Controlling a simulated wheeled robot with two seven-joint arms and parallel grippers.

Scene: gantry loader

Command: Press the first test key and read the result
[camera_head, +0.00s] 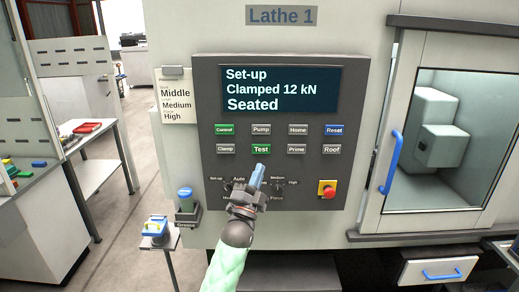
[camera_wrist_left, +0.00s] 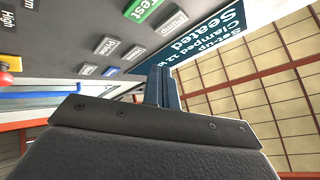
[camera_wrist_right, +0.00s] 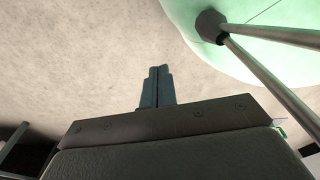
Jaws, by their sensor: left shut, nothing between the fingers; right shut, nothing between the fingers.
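The control panel (camera_head: 215,104) of the lathe carries a dark display (camera_head: 281,92) that reads "Set-up, Clamped 12 kN, Seated". Below it are two rows of keys. The Test key (camera_head: 261,149) is green and sits in the lower row; it also shows in the left wrist view (camera_wrist_left: 142,9). My left gripper (camera_head: 258,170) is shut and empty, with its fingertips just below the Test key in the head view. I cannot tell whether it touches the panel. My right gripper (camera_wrist_right: 158,72) is shut and empty, pointing at bare floor in the right wrist view.
A red emergency stop button (camera_head: 327,188) is at the panel's lower right. Knobs sit behind my left gripper. A card (camera_head: 176,102) reading "Middle, Medium, High" hangs left of the panel. The lathe door with a blue handle (camera_head: 396,164) is at the right.

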